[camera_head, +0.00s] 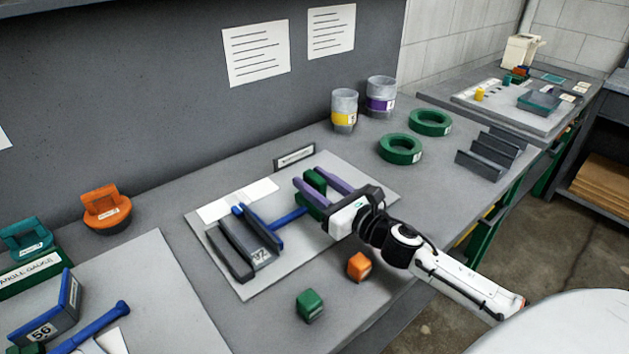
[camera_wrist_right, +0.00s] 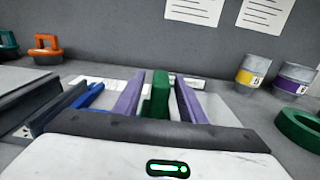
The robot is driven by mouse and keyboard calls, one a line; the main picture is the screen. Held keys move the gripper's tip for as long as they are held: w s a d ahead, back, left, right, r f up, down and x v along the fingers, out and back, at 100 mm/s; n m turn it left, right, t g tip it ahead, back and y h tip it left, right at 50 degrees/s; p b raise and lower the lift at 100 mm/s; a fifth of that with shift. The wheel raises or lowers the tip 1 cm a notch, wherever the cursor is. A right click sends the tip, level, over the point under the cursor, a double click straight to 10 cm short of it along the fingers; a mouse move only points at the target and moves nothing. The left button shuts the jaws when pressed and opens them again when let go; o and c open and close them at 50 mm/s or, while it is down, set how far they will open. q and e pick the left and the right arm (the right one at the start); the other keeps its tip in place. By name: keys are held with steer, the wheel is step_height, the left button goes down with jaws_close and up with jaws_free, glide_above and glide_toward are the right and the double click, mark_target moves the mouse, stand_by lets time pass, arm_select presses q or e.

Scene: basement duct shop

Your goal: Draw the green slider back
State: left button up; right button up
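The green slider (camera_head: 316,181) stands on the light grey board (camera_head: 372,186). It also shows in the wrist view as a green upright piece (camera_wrist_right: 160,96). My right gripper (camera_head: 325,181) reaches over the board from the right, its two purple fingers on either side of the green piece. In the wrist view the right gripper (camera_wrist_right: 158,92) has one finger left and one right of the green piece, with a narrow gap visible on the right. Contact on the left cannot be told. The slider's lower part is partly hidden by a finger. My left gripper is not in view.
Left of the slider, a blue bar (camera_head: 290,218) meets dark blocks (camera_head: 246,240) on the board. A green cube (camera_head: 310,305) and an orange cube (camera_head: 359,267) lie in front. Green rings (camera_head: 401,149) and cans (camera_head: 344,110) stand behind right.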

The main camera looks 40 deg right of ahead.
jaws_close()
steer(key=shift+d+f, duration=0.1)
steer(key=shift+d, duration=0.35)
steer(key=d+b, duration=0.1)
steer(key=d, duration=0.2)
steer(key=d+b, duration=0.1)
steer(key=d, duration=0.2)
steer(key=d+b, duration=0.1)
steer(key=d, duration=0.2)
steer(key=shift+w, duration=0.4)
steer(key=shift+d+b, duration=0.25)
steer(key=shift+b, duration=0.05)
steer(key=shift+d, duration=0.1)
jaws_free()
steer(key=shift+s, duration=0.1)
